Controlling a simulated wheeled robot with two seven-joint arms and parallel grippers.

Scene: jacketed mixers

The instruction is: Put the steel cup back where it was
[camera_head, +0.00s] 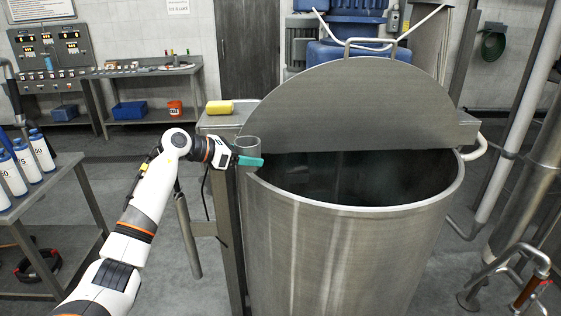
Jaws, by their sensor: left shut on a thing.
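The steel cup (248,145) is a small grey cylinder with its rim upright, at the left edge of the large steel mixer vessel (340,250). My left gripper (250,160), with teal fingertips, reaches in from the left and is shut on the cup. The fingers cover part of the cup's lower side. I cannot tell whether the cup's bottom rests on anything. My right gripper is not in view.
A half-round lid (350,105) with a handle stands raised over the vessel's open mouth. A table with several white-and-blue bottles (25,160) stands at left.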

